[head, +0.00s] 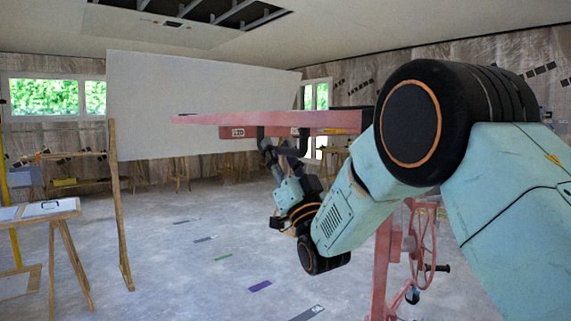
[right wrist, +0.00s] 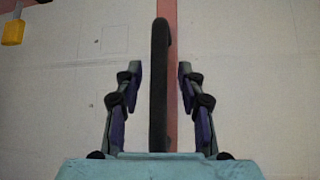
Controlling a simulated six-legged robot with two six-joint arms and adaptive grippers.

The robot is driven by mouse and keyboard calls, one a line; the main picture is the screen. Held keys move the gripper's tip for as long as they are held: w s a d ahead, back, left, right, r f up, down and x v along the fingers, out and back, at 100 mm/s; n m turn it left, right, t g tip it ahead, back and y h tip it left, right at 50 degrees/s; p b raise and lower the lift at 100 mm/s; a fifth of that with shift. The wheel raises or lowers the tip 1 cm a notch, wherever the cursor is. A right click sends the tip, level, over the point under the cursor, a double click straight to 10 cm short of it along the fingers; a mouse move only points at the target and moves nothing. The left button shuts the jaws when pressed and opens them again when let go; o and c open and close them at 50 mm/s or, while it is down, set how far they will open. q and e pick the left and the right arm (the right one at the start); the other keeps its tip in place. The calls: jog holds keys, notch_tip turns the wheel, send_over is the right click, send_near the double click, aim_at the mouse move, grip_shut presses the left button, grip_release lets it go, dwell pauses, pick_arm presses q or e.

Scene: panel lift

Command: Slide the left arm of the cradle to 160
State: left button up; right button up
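The cradle's pinkish-red arm (head: 290,119) runs across the head view, with a small white label (head: 238,132) on its side that is too small to read surely. A dark handle (head: 303,143) hangs under it. My right gripper (head: 284,162) points up just below this arm. In the right wrist view my right gripper (right wrist: 158,95) is open, its two fingers on either side of a black bar (right wrist: 159,85), with a gap on each side. The red cradle arm (right wrist: 170,12) shows behind the bar. My left gripper is not in view.
A red stand with a crank wheel (head: 423,245) is at right, partly behind my right arm. A large white panel (head: 200,105) stands behind the cradle. A trestle table (head: 40,210) and a wooden post (head: 120,210) are at left. Floor in the middle is mostly clear. A yellow piece (right wrist: 12,32) shows in the wrist view.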

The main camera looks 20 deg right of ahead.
jog(key=v, duration=1.1)
jog(key=shift+s+d+f, duration=0.15)
jog(key=shift+s+f, duration=0.1)
jog(key=shift+f, duration=0.05)
jog(key=s+d+f+g+h, duration=0.1)
jog(key=s+f+g+h, duration=0.15)
jog(key=f+g, duration=0.9)
jog(key=s+f+g+h, duration=0.2)
jog(key=s+f, duration=0.1)
jog(key=f, duration=1.7)
jog(key=s+f+g, duration=0.4)
jog(key=s+f, duration=0.2)
jog(key=s, duration=0.5)
jog(key=s+f+g, duration=0.4)
jog(key=s+f, duration=0.3)
jog(key=s, duration=0.5)
jog(key=s+d+f+g+h, duration=0.1)
jog(key=s+f+g, duration=0.3)
jog(key=s+f, duration=0.3)
jog(key=s, duration=0.5)
jog(key=shift+g, duration=0.35)
